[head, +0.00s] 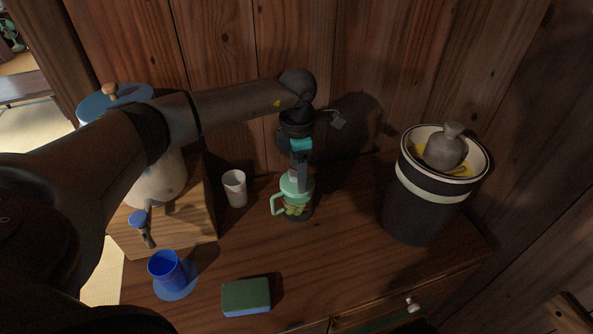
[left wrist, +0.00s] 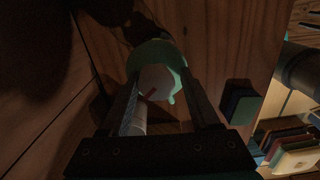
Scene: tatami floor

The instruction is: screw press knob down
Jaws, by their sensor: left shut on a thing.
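The press is a small clear jar (head: 295,210) with a mint-green top and side handle, holding yellow-green pieces. It stands upright on the wooden cabinet top. My left gripper (head: 298,175) reaches down onto it from above, shut on the pale round knob. In the left wrist view the knob (left wrist: 156,80) shows a red mark and sits between the fingers (left wrist: 160,88), with the mint-green lid (left wrist: 164,53) around it. The gap beneath the knob is hidden. My right gripper is not in view.
A white cup (head: 235,188) stands left of the press. A blue cup (head: 166,270) and a green-blue sponge (head: 246,297) are nearer the front. A dark tub (head: 418,210) with a grey weight (head: 445,146) stands right. A dispenser (head: 158,180) sits on a wooden box (head: 190,228).

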